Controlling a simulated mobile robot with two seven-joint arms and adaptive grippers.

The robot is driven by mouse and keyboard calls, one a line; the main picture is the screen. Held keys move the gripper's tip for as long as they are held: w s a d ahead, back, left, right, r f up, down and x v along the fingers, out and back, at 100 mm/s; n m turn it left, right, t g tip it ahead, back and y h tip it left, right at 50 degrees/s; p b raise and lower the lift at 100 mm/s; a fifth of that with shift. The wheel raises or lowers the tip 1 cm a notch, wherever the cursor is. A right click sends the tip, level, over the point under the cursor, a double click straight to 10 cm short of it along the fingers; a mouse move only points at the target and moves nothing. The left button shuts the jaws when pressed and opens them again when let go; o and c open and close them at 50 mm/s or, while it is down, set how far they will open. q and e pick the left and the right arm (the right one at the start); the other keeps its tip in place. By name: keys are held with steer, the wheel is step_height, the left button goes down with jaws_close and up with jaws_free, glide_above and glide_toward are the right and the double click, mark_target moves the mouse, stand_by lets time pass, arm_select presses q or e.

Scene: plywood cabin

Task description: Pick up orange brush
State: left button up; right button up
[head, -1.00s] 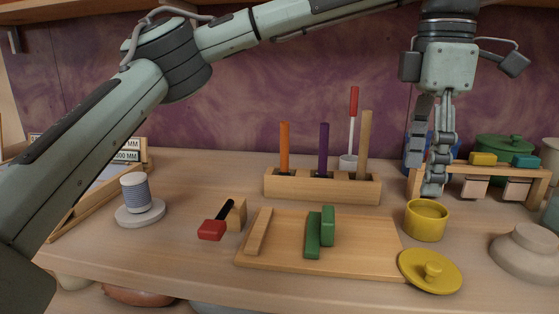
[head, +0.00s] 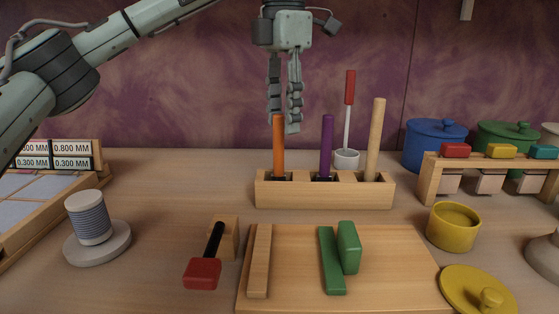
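The orange brush (head: 279,148) stands upright in the left slot of a wooden holder (head: 325,195). Only its orange handle shows; its lower end is hidden in the slot. My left gripper (head: 284,120) points down, with its fingertips at the height of the handle's top. Its two fingers are apart, and the gap between them looks empty. The fingers appear just behind or around the handle top; I cannot tell whether they touch it. My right gripper is not in view.
A purple handle (head: 326,146) and a wooden stick (head: 375,140) stand in the same holder. Behind is a white cup (head: 346,159) with a red-handled tool (head: 349,100). In front lie a board (head: 390,275), green blocks (head: 333,262) and a red-headed mallet (head: 204,272).

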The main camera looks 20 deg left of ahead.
arm_select(q)
steer(key=b, duration=0.1)
glide_above(277, 175)
steer(key=f, duration=0.6)
steer(key=shift+w+a+f, duration=0.1)
steer(key=shift+w, duration=0.2)
steer(key=shift+f, duration=0.5)
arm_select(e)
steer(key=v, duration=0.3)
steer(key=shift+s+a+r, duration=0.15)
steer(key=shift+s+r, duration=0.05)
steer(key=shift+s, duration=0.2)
arm_select(q)
jaws_close()
